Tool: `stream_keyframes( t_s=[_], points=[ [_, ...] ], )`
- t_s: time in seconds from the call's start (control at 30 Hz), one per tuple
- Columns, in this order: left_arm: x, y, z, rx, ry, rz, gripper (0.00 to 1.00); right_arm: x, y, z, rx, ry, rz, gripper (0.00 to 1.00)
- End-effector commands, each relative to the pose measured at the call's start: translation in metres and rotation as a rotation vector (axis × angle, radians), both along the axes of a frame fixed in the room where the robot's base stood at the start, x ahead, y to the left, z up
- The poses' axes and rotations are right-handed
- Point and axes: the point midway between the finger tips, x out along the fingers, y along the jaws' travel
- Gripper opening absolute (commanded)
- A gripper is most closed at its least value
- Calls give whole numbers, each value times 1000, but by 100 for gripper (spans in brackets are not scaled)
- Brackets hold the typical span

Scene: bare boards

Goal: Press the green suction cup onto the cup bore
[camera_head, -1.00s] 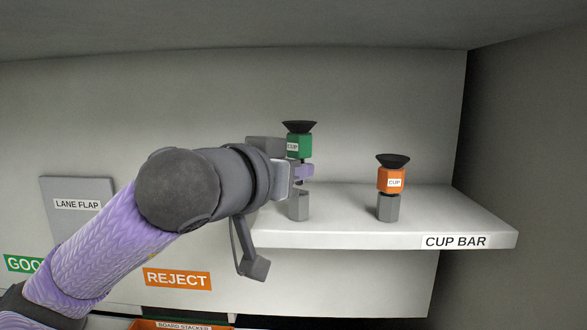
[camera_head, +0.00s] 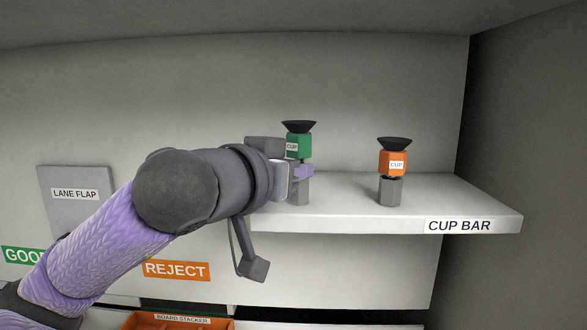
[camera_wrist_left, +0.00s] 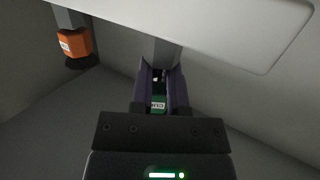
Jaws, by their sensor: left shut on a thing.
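The green suction cup (camera_head: 299,146) has a black flared lip on top and stands upright above a grey post (camera_head: 299,191) on the cup bar shelf. My left gripper (camera_head: 303,172) is shut on the cup's lower part, just above that post. The fingers hide the join, so I cannot tell whether the cup touches the post. In the left wrist view, which is turned over, the green cup (camera_wrist_left: 158,104) shows between my purple fingers (camera_wrist_left: 161,88), with the post (camera_wrist_left: 164,50) beyond them. No separate bore opening shows. My right gripper is out of view.
An orange cup (camera_head: 393,162) stands on its own grey post to the right. The white cup bar shelf (camera_head: 350,216) has free room around it. A dark side wall is at right. A lane flap (camera_head: 75,215), a reject label and an orange board stacker tray (camera_head: 150,320) lie lower left.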

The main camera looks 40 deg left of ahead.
Motion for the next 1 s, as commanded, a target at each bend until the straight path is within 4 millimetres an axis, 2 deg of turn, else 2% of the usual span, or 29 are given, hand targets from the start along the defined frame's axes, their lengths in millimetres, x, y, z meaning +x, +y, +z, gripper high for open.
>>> stream_keyframes(
  t_s=[0.03, 0.07, 0.23, 0.63, 0.87, 1.0],
  points=[
    [0, 0, -3, 0, 1, 0, 0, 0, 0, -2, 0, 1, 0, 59],
    [0, 0, -1, 0, 1, 0, 26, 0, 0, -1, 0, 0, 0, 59],
    [0, 0, -1, 0, 2, 0, 60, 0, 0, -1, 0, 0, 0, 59],
    [-3, 0, -1, 1, 0, 1, 60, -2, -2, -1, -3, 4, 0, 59],
    [-54, -1, 4, 7, -2, 5, 60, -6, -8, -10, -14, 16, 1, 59],
    [-83, -2, 7, -1, -4, 1, 60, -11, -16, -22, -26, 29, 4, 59]
  ],
)
